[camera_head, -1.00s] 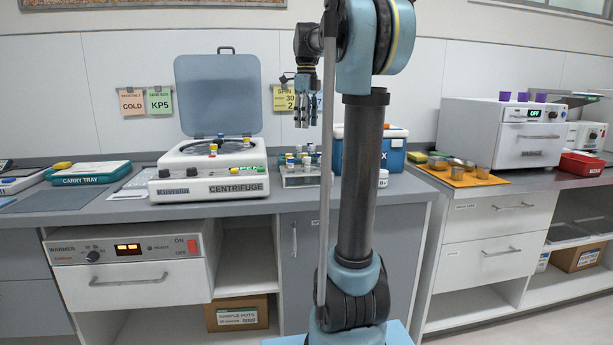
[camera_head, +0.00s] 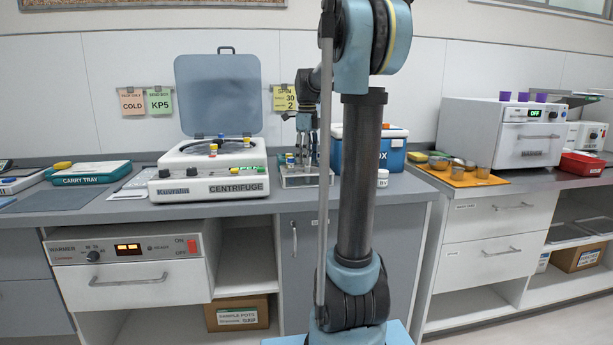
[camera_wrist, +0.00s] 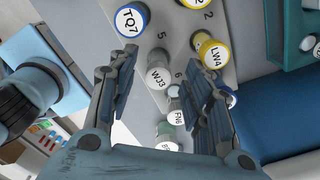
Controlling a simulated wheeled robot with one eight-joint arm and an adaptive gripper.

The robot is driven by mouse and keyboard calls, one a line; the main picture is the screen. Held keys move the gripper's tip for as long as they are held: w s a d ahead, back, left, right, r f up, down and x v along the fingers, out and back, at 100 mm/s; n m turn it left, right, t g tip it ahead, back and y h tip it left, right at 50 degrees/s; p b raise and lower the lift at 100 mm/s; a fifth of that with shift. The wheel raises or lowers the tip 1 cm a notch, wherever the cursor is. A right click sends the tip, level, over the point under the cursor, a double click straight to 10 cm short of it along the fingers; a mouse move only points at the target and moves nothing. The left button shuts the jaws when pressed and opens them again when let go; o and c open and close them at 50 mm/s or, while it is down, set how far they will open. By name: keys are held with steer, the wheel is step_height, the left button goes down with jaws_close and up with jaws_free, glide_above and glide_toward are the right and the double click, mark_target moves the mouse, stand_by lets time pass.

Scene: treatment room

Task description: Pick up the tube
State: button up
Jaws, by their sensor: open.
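Several capped tubes stand in a rack (camera_head: 305,182) on the counter, right of the centrifuge. In the wrist view I look down on their labelled caps: blue-rimmed TQ7 (camera_wrist: 130,20), yellow-rimmed LW4 (camera_wrist: 211,54), pale W33 (camera_wrist: 158,77) and FN6 (camera_wrist: 177,117). The task does not say which tube is meant. My gripper (camera_head: 306,155) is open over the rack, its fingers down among the tube tops. In the wrist view, the W33 tube lies between the two fingers (camera_wrist: 155,78), with FN6 close to the right finger. I cannot tell whether either finger touches a tube. The arm hides part of the rack.
The centrifuge (camera_head: 210,173) stands left of the rack with its lid (camera_head: 218,95) up. A blue cooler box (camera_head: 393,152) is behind and right of it. A small white pot (camera_head: 383,178) stands at the right. A carry tray (camera_head: 90,173) lies far left.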

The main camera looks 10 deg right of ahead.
steer(key=shift+f, duration=0.75)
jaws_close()
steer(key=shift+r, duration=0.1)
